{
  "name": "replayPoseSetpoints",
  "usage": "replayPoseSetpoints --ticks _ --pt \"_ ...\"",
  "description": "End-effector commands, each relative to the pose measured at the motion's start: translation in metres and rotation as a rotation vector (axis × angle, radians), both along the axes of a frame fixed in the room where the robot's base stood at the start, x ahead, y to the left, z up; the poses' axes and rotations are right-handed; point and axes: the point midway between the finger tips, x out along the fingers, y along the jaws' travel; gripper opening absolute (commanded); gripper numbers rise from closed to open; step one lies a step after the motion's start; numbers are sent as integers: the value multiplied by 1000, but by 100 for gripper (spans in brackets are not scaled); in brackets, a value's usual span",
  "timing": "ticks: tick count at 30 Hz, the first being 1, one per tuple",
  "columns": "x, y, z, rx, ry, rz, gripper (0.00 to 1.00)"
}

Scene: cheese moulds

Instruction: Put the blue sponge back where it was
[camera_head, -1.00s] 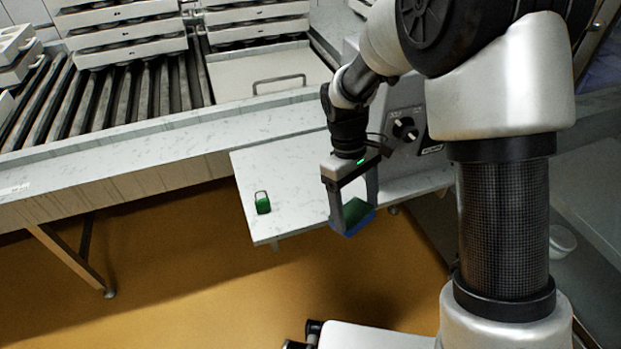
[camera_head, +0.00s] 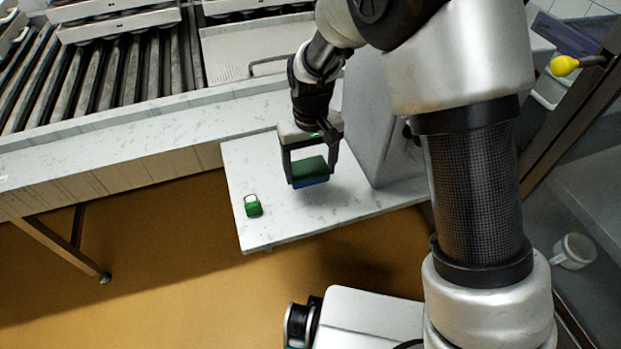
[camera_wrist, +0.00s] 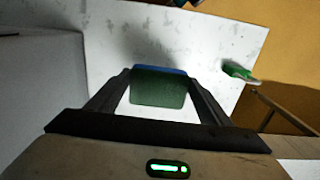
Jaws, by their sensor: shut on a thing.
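The blue sponge (camera_head: 310,181) has a green pad on its upper side and a blue layer below. My gripper (camera_head: 307,170) is shut on it, with a finger on each side. The sponge is held over the white marbled side table (camera_head: 275,228); the gap beneath it is hard to judge. In the wrist view the sponge (camera_wrist: 158,88) sits between the fingertips, its green face towards the camera and its blue edge at the far side. The tabletop (camera_wrist: 215,50) shows behind it.
A small green object with a loop handle (camera_head: 253,206) stands on the table, left of my gripper; it also shows in the wrist view (camera_wrist: 238,71). A grey box-like unit (camera_head: 375,130) stands close on the right. A roller conveyor (camera_head: 100,80) with white moulds lies behind.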

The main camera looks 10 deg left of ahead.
Motion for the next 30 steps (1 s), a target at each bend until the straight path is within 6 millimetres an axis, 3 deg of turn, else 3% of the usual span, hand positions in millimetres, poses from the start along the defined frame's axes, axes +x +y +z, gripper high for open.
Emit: replayPoseSetpoints --ticks 9,20,21,23,30 --pt "-1 0 -38 -1 2 1 52" --pt "0 0 -42 0 0 1 52" --pt "0 0 -40 0 0 1 80" --pt "0 0 -40 0 0 1 90" --pt "0 0 -40 0 0 1 92"
